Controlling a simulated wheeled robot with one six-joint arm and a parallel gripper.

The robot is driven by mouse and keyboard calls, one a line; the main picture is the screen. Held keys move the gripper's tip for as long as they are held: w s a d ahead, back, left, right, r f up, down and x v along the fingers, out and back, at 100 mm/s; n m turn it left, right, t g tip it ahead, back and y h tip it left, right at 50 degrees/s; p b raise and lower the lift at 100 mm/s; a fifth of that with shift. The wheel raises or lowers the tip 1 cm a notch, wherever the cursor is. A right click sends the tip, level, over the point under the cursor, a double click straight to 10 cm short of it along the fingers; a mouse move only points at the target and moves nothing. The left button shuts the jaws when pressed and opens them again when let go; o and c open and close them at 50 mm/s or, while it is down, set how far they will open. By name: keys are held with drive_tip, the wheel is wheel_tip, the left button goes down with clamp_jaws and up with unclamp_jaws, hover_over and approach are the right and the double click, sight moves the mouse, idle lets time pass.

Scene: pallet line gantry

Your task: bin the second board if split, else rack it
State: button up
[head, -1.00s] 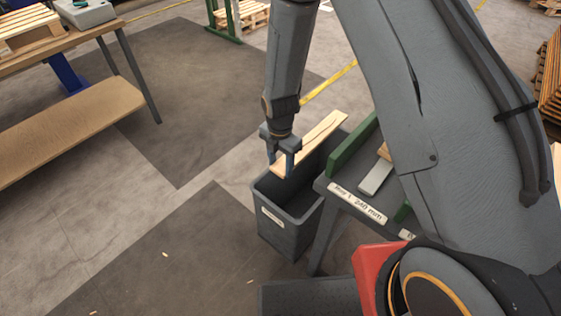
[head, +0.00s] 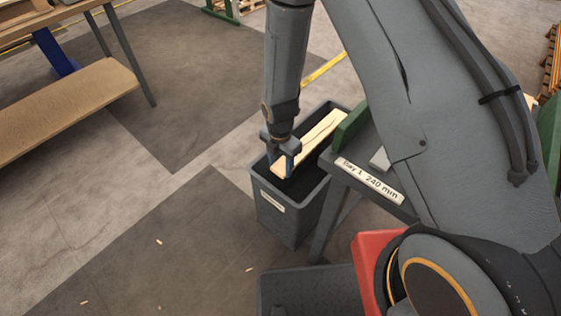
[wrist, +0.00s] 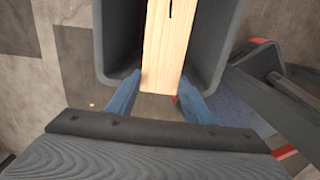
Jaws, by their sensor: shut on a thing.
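My gripper (head: 282,164) points down and is shut on one end of a pale wooden board (head: 314,137). In the wrist view the board (wrist: 165,50) lies between the blue fingers, with a short dark line, like a split, near its far end. A dark line also runs along it in the head view. The board is at the mouth of the grey bin (head: 285,222), between its walls. The bin's walls (wrist: 222,35) show on both sides of it in the wrist view. I cannot tell whether the board touches the bin.
A grey rack stand labelled "Bay 1 240 mm" (head: 370,181) with a green divider (head: 350,124) stands close to the bin's right. A workbench with a lower wooden shelf (head: 70,110) is at the upper left. Floor left of the bin is clear except for small wood chips.

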drive_tip(key=shift+f, duration=0.2)
drive_tip(key=o, duration=1.4)
drive_tip(key=shift+c, duration=0.2)
drive_tip(key=shift+r, duration=3.95)
